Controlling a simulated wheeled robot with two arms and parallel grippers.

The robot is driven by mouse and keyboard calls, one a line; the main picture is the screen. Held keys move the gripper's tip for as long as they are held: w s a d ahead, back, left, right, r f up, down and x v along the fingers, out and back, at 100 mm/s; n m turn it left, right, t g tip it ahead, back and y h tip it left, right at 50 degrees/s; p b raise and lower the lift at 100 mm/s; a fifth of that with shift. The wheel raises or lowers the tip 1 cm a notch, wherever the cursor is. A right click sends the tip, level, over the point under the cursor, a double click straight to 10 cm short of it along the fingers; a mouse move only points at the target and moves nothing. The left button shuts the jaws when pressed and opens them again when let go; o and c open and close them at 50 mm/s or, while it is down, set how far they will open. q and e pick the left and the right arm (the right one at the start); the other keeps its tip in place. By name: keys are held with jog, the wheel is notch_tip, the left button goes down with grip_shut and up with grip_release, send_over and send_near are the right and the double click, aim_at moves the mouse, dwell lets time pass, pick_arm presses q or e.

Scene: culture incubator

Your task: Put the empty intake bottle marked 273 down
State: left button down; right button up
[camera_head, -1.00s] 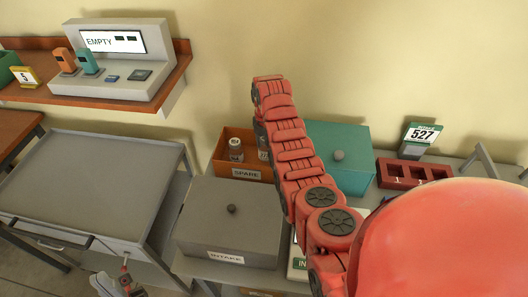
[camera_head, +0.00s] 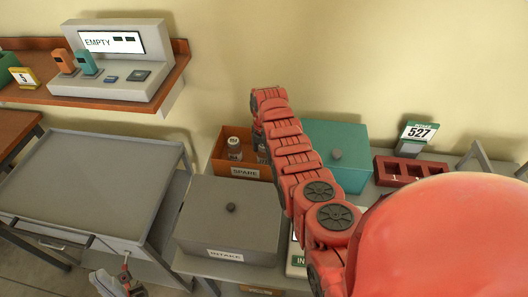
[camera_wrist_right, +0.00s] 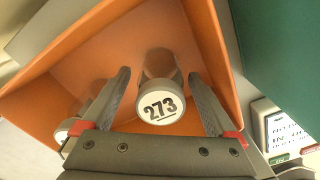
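The bottle marked 273 (camera_wrist_right: 160,98) stands in the orange SPARE bin (camera_head: 222,164), its white numbered cap facing the right wrist camera. My right gripper (camera_wrist_right: 165,100) is open, with one finger on each side of the bottle and a visible gap to each. In the head view the bottle (camera_head: 262,154) shows only partly beside my right arm, which hides the right gripper. A second bottle (camera_head: 234,148) stands in the bin to its left; it also shows in the right wrist view (camera_wrist_right: 85,112). My left gripper (camera_head: 124,284) is low at the left, its opening unclear.
A grey lidded INTAKE box (camera_head: 228,218) stands in front of the bin, and a teal lidded box (camera_head: 338,155) to its right. A bare grey cart (camera_head: 90,180) is at left; the shelf screen (camera_head: 112,41) reads EMPTY.

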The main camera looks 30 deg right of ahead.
jog(key=shift+r, duration=0.3)
notch_tip(320, 180, up, 5)
jog(key=shift+w+f+b, duration=0.1)
jog(key=shift+w+b, duration=0.05)
jog(key=shift+b, duration=0.8)
notch_tip(320, 180, up, 4)
jog(key=shift+r, duration=0.25)
jog(key=shift+r+p, duration=0.8)
jog(key=shift+p, duration=0.45)
jog(key=shift+s+r+p, duration=0.2)
jog(key=shift+r+p, duration=0.25)
jog(key=shift+r, duration=0.05)
jog(key=shift+w+f, duration=0.1)
